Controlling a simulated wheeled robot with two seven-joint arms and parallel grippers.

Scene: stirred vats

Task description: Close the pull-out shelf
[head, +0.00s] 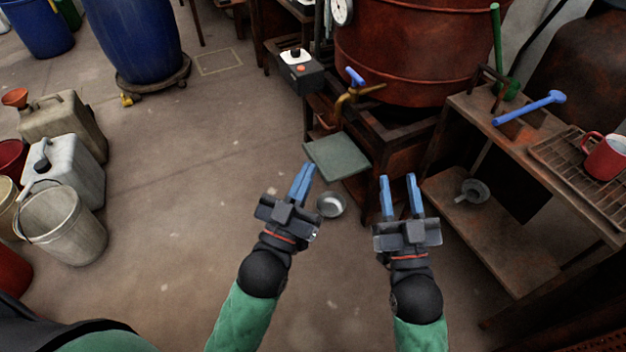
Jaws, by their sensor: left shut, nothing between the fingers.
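The pull-out shelf (338,156) is a flat grey-green slab sticking out from the rusty stand (392,130) under the large red-brown vat (400,45). It is drawn out below the brass tap. My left gripper (306,168) is shut and empty, with its blue fingertips close to the shelf's near left corner; I cannot tell whether they touch. My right gripper (398,180) is open and empty, to the right of the shelf and in front of the stand.
A brass tap with a blue handle (355,77) hangs above the shelf. A metal bowl (331,204) is on the floor between my grippers. A wooden bench (520,150) with a red mug (605,157) stands at right. Jerrycans and buckets (62,222) stand at left; the floor between is clear.

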